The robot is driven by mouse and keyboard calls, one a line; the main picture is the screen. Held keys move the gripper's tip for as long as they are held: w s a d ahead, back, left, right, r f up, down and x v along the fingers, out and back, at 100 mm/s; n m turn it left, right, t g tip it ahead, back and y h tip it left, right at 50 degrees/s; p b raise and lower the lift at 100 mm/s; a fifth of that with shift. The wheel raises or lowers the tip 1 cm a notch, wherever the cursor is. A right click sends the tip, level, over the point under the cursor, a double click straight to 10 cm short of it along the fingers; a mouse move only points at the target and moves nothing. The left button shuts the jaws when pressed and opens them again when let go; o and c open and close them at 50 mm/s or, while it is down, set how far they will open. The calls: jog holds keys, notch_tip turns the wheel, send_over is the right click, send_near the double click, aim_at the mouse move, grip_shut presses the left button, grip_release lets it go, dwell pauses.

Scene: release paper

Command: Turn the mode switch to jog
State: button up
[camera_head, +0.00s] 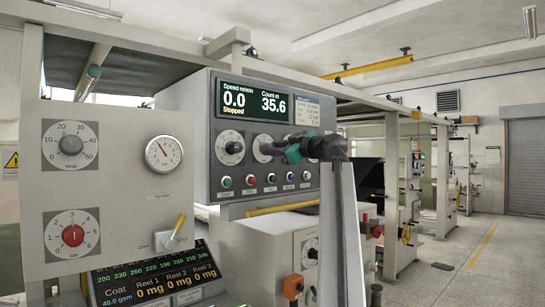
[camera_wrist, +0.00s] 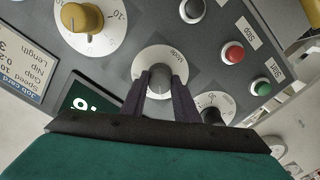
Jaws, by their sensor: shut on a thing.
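The mode switch is a grey knob (camera_wrist: 160,88) on a round pale dial plate (camera_wrist: 165,56) marked "Mode" in the wrist view. My gripper (camera_wrist: 159,76) is shut on this knob, with one dark finger on each side of it. In the head view my gripper (camera_head: 267,151) reaches the middle dial of the grey control panel (camera_head: 203,130) from the right. I cannot read the position labels or tell which position the knob points to.
A dial with a black knob (camera_wrist: 213,115) sits close beside the mode switch, and a yellow-knobbed dial (camera_wrist: 83,20) is on its other side. Below the dials in the head view is a row of push buttons, including green (camera_head: 226,181) and red (camera_head: 250,180). The display (camera_head: 255,100) reads "Stopped".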

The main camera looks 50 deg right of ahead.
jog(key=shift+r+n+b, duration=0.25)
jog(key=shift+n+b, duration=0.05)
dwell(0.4)
jog(key=o, duration=1.1)
jog(key=shift+c, duration=0.2)
jog(key=shift+f, duration=0.15)
jog(key=s+a+b, duration=0.1)
jog(key=s, duration=1.2)
jog(key=shift+s, duration=0.35)
